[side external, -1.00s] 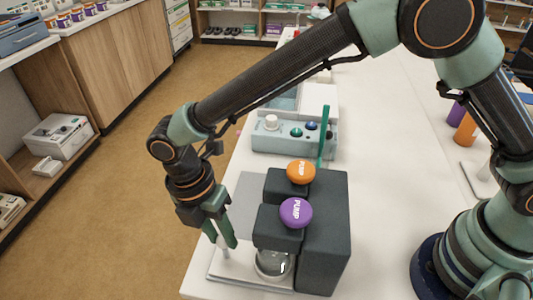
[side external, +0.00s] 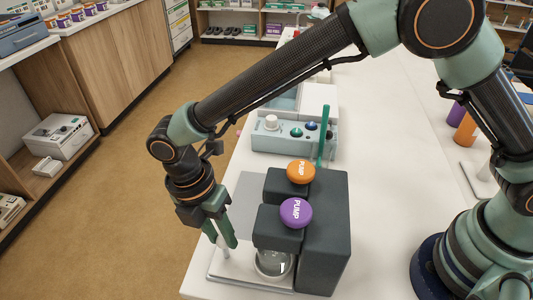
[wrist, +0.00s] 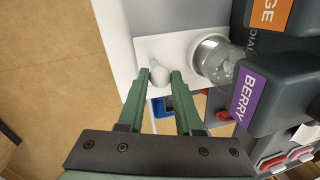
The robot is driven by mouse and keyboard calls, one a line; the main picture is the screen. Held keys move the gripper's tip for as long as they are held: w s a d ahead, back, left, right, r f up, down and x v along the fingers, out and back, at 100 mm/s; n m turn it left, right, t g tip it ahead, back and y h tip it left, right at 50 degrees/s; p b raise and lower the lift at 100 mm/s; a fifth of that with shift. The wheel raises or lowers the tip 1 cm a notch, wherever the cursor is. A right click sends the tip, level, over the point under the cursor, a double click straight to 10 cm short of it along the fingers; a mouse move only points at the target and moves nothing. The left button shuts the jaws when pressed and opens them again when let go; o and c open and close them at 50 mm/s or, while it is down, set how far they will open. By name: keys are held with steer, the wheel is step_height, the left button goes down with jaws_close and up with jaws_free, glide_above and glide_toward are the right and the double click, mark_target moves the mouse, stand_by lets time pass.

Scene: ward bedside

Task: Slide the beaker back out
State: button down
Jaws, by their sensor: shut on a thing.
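The clear glass beaker (side external: 272,265) stands upright under the purple-capped pump, partly hidden by the dispenser's overhang. It also shows in the wrist view (wrist: 214,62), on a white plate (wrist: 183,38). A pale upright knob (wrist: 160,76) stands left of the beaker, apparently on the same plate. My gripper (wrist: 161,76) is shut on this knob, with a green finger on each side. In the side view my gripper (side external: 226,246) points down, left of the beaker and apart from it. How the knob joins the plate is hidden.
The dark dispenser (side external: 325,235) has an orange pump top (side external: 301,171) and a purple one (side external: 296,213). A teal box with knobs (side external: 290,137) stands behind it. The counter's left edge runs close beside my gripper, with open floor beyond.

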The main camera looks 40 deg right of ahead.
steer(key=shift+y, duration=0.4)
steer(key=w+d, duration=1.4)
steer(key=shift+w, duration=0.1)
steer(key=c, duration=0.6)
jaws_free()
steer(key=shift+w+a+r, duration=0.15)
steer(key=shift+w+r, duration=0.2)
steer(key=shift+r, duration=1.65)
steer(key=shift+w+a+r, duration=0.1)
steer(key=shift+w+r, duration=0.2)
steer(key=shift+r, duration=1.65)
steer(key=shift+w+a+r, duration=0.15)
steer(key=shift+w+r, duration=0.2)
steer(key=shift+r, duration=1.65)
steer(key=shift+r, duration=0.1)
